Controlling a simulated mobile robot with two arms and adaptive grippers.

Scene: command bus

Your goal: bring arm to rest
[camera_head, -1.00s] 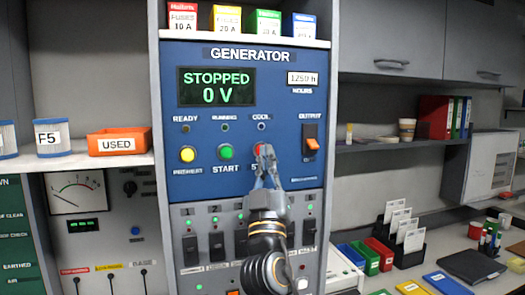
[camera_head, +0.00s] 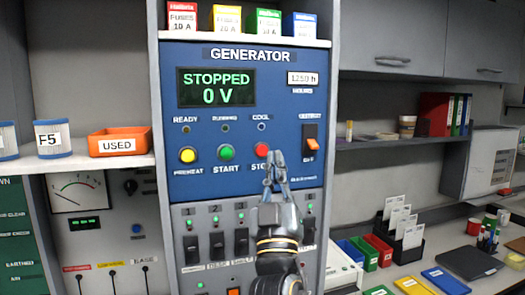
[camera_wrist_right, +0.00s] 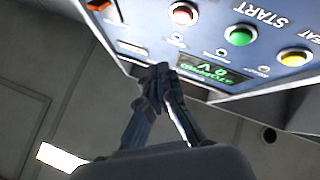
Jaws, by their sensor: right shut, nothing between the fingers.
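My right gripper (camera_head: 275,156) is in front of the blue generator panel (camera_head: 240,120) in the head view, its fingertips just below and right of the red stop button (camera_head: 261,150). It is shut and empty. In the right wrist view the gripper (camera_wrist_right: 160,72) is shut too, with the panel tilted beyond it and the red button (camera_wrist_right: 183,14) apart from the fingers. The display (camera_head: 216,87) reads STOPPED and 0 V. The green start button (camera_head: 225,152) and yellow preheat button (camera_head: 187,155) are to its left. My left gripper is not in view.
A lower panel with several dark switches (camera_head: 241,242) lies behind my right arm. An orange USED bin (camera_head: 119,141) stands on the left shelf. The right counter holds a black card rack (camera_head: 408,236), folders and small coloured bins. Open space lies right of my arm, above the counter.

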